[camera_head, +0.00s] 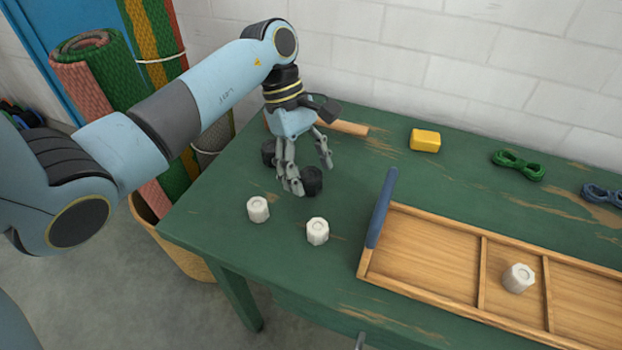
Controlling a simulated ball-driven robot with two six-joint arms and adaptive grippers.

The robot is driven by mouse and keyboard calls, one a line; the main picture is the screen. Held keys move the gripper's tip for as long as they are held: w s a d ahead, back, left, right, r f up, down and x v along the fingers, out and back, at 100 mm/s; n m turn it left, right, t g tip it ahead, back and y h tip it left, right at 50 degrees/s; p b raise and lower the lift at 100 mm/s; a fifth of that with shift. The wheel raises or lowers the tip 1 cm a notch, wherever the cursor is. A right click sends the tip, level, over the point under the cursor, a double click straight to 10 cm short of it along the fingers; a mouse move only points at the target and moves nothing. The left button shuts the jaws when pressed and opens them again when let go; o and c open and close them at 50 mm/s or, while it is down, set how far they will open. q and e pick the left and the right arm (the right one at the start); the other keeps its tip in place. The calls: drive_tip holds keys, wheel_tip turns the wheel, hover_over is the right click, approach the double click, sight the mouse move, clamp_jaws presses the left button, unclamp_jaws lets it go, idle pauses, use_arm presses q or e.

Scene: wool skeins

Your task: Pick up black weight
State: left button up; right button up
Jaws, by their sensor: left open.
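Two black weights stand on the green table near its left end. The other black weight (268,152) is to the left of the fingers, partly covered by the gripper. My left gripper points down, open, with its fingertips low near the table. Whether the fingers touch a weight, I cannot tell. My right gripper is out of view.
Two white weights (258,209) (317,231) stand in front of the gripper. A wooden tray (420,245) with a blue handle (381,210) holds a white weight (518,277) in its middle compartment. A yellow block (425,140), green skein (518,165) and blue skein (603,195) lie behind.

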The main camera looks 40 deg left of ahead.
use_arm(q)
drive_tip(key=shift+x, duration=0.75)
drive_tip(key=shift+r, duration=0.1)
clamp_jaws()
